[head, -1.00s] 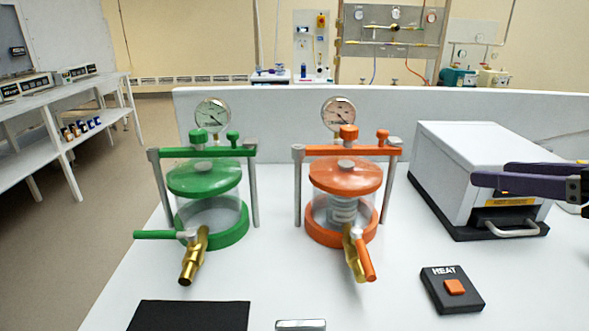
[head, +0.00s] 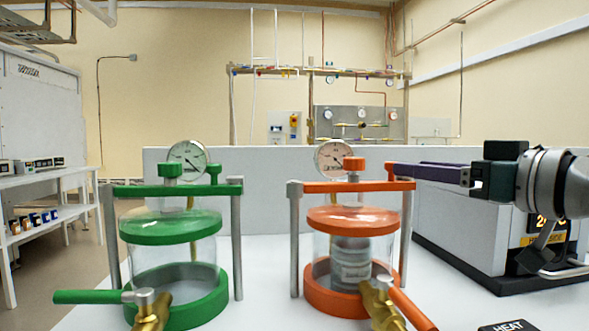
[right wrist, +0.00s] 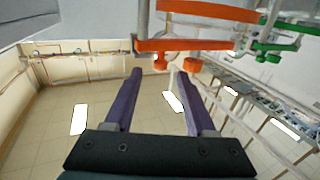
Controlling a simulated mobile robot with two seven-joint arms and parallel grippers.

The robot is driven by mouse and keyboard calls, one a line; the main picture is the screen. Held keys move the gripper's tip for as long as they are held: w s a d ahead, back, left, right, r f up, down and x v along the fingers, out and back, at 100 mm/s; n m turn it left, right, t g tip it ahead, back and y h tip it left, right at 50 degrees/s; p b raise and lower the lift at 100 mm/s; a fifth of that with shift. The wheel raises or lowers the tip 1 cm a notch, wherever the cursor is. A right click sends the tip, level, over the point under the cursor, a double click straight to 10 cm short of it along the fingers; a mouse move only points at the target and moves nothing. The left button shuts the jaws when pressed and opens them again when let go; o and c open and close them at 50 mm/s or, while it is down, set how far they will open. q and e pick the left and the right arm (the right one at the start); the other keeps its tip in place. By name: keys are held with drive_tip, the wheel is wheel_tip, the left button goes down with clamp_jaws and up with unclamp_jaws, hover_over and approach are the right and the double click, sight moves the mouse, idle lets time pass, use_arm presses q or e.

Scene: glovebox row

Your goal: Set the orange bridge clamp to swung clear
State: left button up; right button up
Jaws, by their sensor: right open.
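The orange bridge clamp (head: 350,187) lies straight across the top of the orange-lidded glass vessel (head: 349,219), its bar reaching from the left post to the right post. Its middle knob (head: 354,163) stands above the bar. My right gripper (head: 392,170) comes in from the right, with purple fingers at the clamp's right end, covering the small end knob in the head view. In the right wrist view the fingers (right wrist: 161,75) are apart, with the orange bar (right wrist: 185,45) just beyond their tips and a small knob (right wrist: 160,63) appearing between them. Contact cannot be told. My left gripper is not in view.
A green vessel (head: 174,226) with its own green clamp stands to the left. A white box (head: 455,240) is at the right, under my right arm. Brass valves with handles stick out in front of both vessels. A HEAT switch (head: 510,326) is at the bottom edge.

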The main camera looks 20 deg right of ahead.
drive_tip(key=shift+w+a, duration=0.15)
drive_tip(key=shift+w, duration=0.85)
drive_tip(key=shift+w+a, duration=0.2)
drive_tip(key=shift+w, duration=0.75)
drive_tip(key=shift+w+a, duration=0.15)
drive_tip(key=shift+w, duration=0.85)
drive_tip(key=shift+c, duration=0.2)
clamp_jaws()
